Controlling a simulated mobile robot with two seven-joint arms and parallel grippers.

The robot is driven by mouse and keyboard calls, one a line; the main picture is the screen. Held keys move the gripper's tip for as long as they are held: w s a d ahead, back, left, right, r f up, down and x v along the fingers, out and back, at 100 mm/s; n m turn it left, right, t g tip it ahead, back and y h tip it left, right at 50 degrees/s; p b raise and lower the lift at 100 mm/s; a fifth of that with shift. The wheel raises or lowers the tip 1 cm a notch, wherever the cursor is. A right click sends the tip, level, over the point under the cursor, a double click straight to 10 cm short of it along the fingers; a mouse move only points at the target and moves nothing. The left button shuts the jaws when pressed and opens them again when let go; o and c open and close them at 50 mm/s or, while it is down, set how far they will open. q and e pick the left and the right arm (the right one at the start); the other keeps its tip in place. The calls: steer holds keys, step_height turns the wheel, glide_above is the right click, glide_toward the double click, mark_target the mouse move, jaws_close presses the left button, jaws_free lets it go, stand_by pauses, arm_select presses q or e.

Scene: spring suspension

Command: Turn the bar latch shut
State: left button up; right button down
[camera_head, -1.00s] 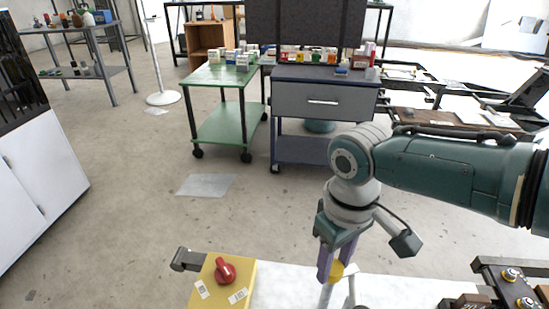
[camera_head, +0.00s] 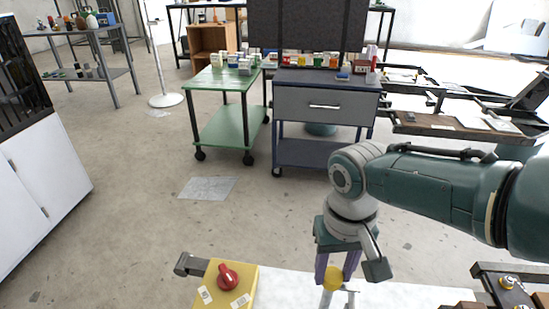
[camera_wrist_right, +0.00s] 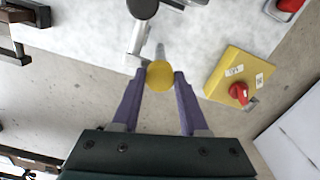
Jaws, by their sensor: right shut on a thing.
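My right gripper (camera_head: 333,278) has its purple fingers on either side of a yellow ball knob (camera_wrist_right: 159,75) and is shut on it. The ball sits at the end of a grey metal bar (camera_wrist_right: 138,38) over the white tabletop (camera_wrist_right: 80,40). Which part is the bar latch is not labelled; the bar with the ball looks most like it. The fingers and ball hide part of the bar in the head view. My left gripper is not in view.
A yellow block (camera_head: 240,275) with a red rotary knob (camera_head: 228,276) stands left of my right gripper. A dark bracket (camera_head: 190,263) juts out beside it. Dark metal parts (camera_head: 508,285) lie at the right. A green cart (camera_head: 225,125) and grey drawer cabinet (camera_head: 322,105) stand beyond.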

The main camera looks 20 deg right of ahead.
mark_target(333, 274)
steer(key=shift+c, duration=2.2)
jaws_free()
step_height(333, 274, up, 10)
steer(key=p, duration=0.6)
